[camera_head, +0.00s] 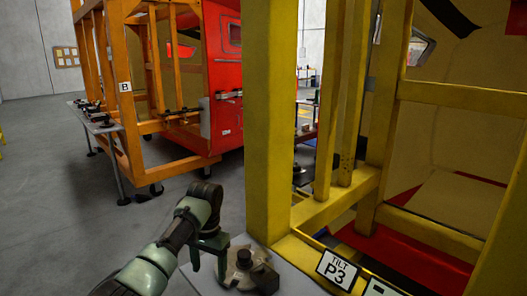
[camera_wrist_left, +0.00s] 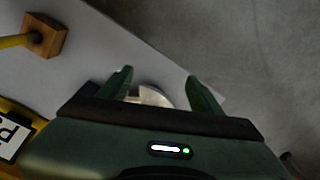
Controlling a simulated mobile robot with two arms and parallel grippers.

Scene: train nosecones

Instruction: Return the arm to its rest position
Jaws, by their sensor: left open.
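My left arm (camera_head: 160,252) reaches in from the bottom left of the head view. Its green left gripper (camera_head: 209,262) points down over the grey table (camera_head: 195,284), beside the yellow frame. In the left wrist view the two fingers of the gripper (camera_wrist_left: 162,88) are apart. A round metallic piece (camera_wrist_left: 152,96) shows between them, partly hidden by the gripper body; I cannot tell if it touches the fingers. In the head view a brownish metal part (camera_head: 243,270) lies on the table just right of the gripper. My right gripper is not in view.
A wooden block (camera_wrist_left: 46,36) with a yellow rod lies on the table. An orange frame (camera_head: 125,130) with a red nosecone (camera_head: 222,75) stands behind. The floor (camera_head: 50,200) at left is clear.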

